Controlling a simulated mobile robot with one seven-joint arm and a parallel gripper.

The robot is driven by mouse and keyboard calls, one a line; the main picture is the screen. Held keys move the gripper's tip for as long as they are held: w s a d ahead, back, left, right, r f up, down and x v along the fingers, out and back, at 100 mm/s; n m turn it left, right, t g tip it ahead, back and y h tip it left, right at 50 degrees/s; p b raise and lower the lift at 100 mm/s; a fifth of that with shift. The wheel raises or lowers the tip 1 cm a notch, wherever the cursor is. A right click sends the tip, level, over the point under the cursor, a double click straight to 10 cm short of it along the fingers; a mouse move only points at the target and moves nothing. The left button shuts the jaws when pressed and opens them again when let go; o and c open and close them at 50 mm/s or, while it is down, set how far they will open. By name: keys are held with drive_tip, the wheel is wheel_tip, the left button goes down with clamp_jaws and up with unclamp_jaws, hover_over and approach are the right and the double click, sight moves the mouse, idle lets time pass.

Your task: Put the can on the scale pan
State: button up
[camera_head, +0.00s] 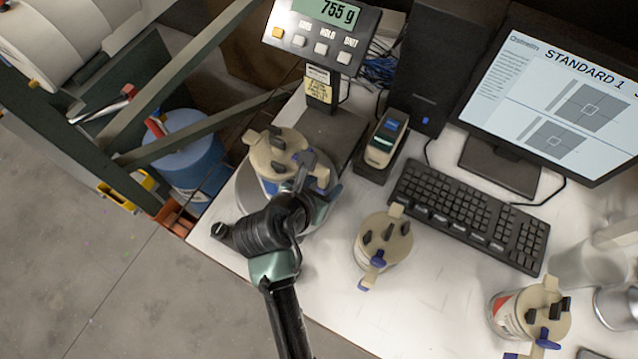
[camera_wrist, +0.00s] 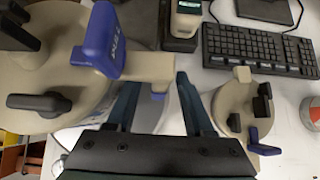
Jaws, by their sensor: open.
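A can with a beige lid, dark knobs and a blue lever (camera_head: 277,155) stands on the round scale pan (camera_head: 246,188). The scale display (camera_head: 326,12) reads 755 g. My gripper (camera_head: 318,184) is open at the right side of this can. In the wrist view the fingers (camera_wrist: 156,90) are apart, near the can's beige lid arm and blue lever (camera_wrist: 97,45). I cannot tell whether they touch it. My arm hides part of the can and the pan.
A second similar can (camera_head: 384,240) stands on the white table, and a third (camera_head: 530,312) is at right. Table at front centre is clear.

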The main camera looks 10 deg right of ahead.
drive_tip(key=b+v, duration=0.1)
drive_tip(key=v, duration=1.1)
drive_tip(key=w+a+r+m+t+y, duration=0.1)
drive_tip(key=w+r+m+t, duration=0.3)
drive_tip(key=r, duration=0.5)
drive_tip(key=w+r+m+t+y, duration=0.1)
drive_tip(key=w+r+m+t, duration=0.1)
drive_tip(key=w+r+m, duration=0.35)
drive_tip(key=w+a+r+m+t+y, duration=0.1)
drive_tip(key=w+r+m+t, duration=0.3)
drive_tip(key=r, duration=0.8)
drive_tip(key=s+d+r+m+t, duration=0.1)
drive_tip(key=s+r+m+t, duration=0.2)
drive_tip(key=r, duration=0.6)
drive_tip(key=s+r+m+t+y, duration=0.1)
drive_tip(key=s+r+m+t, duration=0.2)
drive_tip(key=r+m, duration=0.4)
drive_tip(key=s+d+r+m+t, duration=0.1)
drive_tip(key=s+r+m+t, duration=0.3)
drive_tip(key=r, duration=0.7)
drive_tip(key=shift+s+d+r+m+y, duration=0.3)
drive_tip(key=shift+s+m+y, duration=0.1)
drive_tip(key=shift+m, duration=0.35)
